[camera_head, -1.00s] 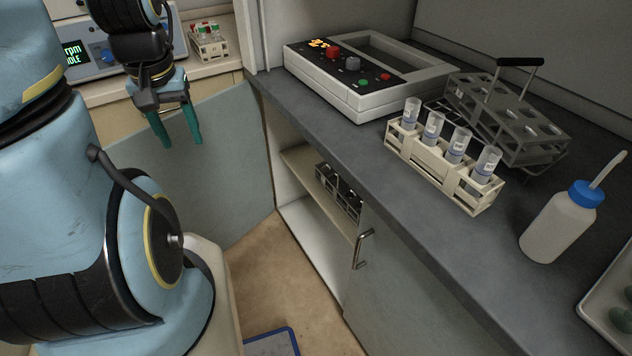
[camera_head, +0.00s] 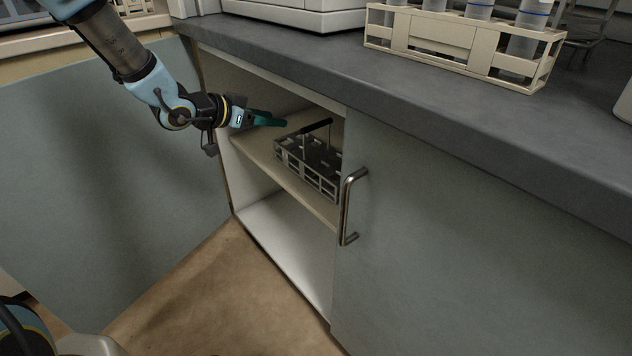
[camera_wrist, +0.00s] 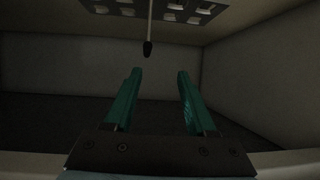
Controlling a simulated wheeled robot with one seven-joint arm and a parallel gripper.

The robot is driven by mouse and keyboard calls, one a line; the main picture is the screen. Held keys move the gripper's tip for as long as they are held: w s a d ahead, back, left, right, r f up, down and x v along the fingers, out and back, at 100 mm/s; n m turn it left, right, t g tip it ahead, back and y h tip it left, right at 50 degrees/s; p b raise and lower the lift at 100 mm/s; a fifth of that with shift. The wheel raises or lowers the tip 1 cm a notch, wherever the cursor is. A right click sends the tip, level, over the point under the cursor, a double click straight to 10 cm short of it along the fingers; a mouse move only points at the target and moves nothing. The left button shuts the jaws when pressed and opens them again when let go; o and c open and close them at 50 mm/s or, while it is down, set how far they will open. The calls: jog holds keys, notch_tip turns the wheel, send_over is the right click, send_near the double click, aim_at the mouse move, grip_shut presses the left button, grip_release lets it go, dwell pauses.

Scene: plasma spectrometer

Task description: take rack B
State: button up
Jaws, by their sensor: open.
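A dark grey metal rack (camera_head: 308,168) with square openings and a raised black handle (camera_head: 318,127) stands on the shelf inside the open cabinet. I cannot read a label that marks it as rack B. My gripper (camera_head: 280,121) reaches into the cabinet, its green fingers just left of the handle and above the rack's left end. In the wrist view my gripper (camera_wrist: 156,72) is open and empty. The rack (camera_wrist: 165,13) shows there at the top edge, and its thin handle post with a black end (camera_wrist: 147,48) lies beyond the fingertips, roughly between them.
The cabinet shelf (camera_head: 262,160) has free room left of the rack. The cabinet's side and the counter (camera_head: 430,100) overhead bound the opening. A closed door with a metal handle (camera_head: 350,207) stands to the right. A beige rack (camera_head: 420,31) with tubes sits on the counter.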

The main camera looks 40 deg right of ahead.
aim_at(313, 125)
jog(key=shift+m+g+h, duration=0.4)
jog(key=shift+m+g, duration=0.1)
jog(key=shift+g, duration=0.1)
jog(key=d+f, duration=0.1)
jog(key=d, duration=0.1)
jog(key=s+d+f+b, duration=0.1)
jog(key=d, duration=0.1)
jog(key=s+d+f, duration=0.1)
jog(key=d, duration=0.1)
jog(key=shift+s+d, duration=0.2)
jog(key=shift+d, duration=0.2)
jog(key=shift+w+b+x, duration=0.15)
jog(key=shift+b+x, duration=0.25)
jog(key=shift+x, duration=1)
jog(key=shift+w+b+x, duration=0.15)
jog(key=shift+b+x, duration=0.2)
jog(key=shift+x, duration=1.05)
jog(key=shift+a+f, duration=0.1)
jog(key=shift+f, duration=0.05)
grip_shut()
